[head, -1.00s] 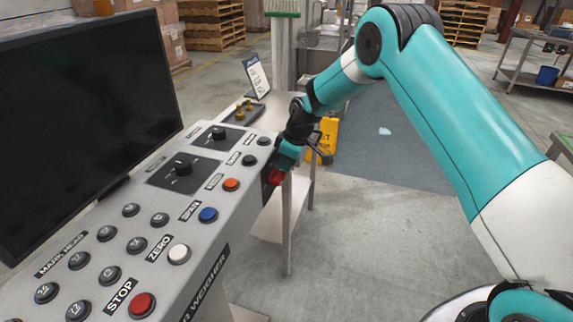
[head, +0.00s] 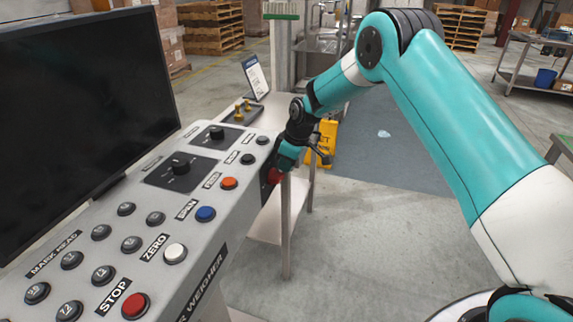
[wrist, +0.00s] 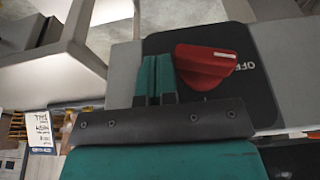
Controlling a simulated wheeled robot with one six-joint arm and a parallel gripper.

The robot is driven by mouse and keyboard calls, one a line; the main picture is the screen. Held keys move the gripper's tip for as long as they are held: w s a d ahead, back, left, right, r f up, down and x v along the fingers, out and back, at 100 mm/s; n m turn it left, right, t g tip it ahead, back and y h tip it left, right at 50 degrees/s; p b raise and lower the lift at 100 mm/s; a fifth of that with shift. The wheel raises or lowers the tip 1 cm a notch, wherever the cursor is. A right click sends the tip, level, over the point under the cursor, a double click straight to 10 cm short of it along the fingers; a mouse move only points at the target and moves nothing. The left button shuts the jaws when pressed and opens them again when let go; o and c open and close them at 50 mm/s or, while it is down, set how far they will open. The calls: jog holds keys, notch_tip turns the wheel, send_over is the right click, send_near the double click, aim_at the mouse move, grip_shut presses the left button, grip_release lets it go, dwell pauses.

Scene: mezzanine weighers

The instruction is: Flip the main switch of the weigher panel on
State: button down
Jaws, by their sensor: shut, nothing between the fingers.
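The main switch is a red rotary handle (wrist: 204,66) on a black plate (wrist: 262,95) at the end of the grey weigher panel (head: 228,200). In the wrist view, a white mark on the handle points towards the lettering OFF at its right. In the head view only part of the red handle (head: 274,176) shows, below my gripper (head: 287,160). In the wrist view my gripper (wrist: 155,62) has its teal fingers shut together and empty, just left of the handle. I cannot tell whether they touch it.
A dark screen (head: 85,110) stands behind the panel's buttons and knobs. A red stop button (head: 135,305) is at the near end. A table with a small sign (head: 256,77) and brass weights (head: 243,109) is beyond. A yellow floor sign (head: 322,143) stands behind my gripper.

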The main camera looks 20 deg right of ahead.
jog(key=shift+r, duration=0.15)
dwell(0.3)
jog(key=w+d+r, duration=0.1)
jog(key=d+r, duration=0.1)
jog(key=r, duration=0.4)
jog(key=w+d+r, duration=0.1)
jog(key=d+r, duration=0.2)
jog(key=r, duration=0.3)
jog(key=shift+r, duration=0.3)
jog(key=shift+s, duration=0.1)
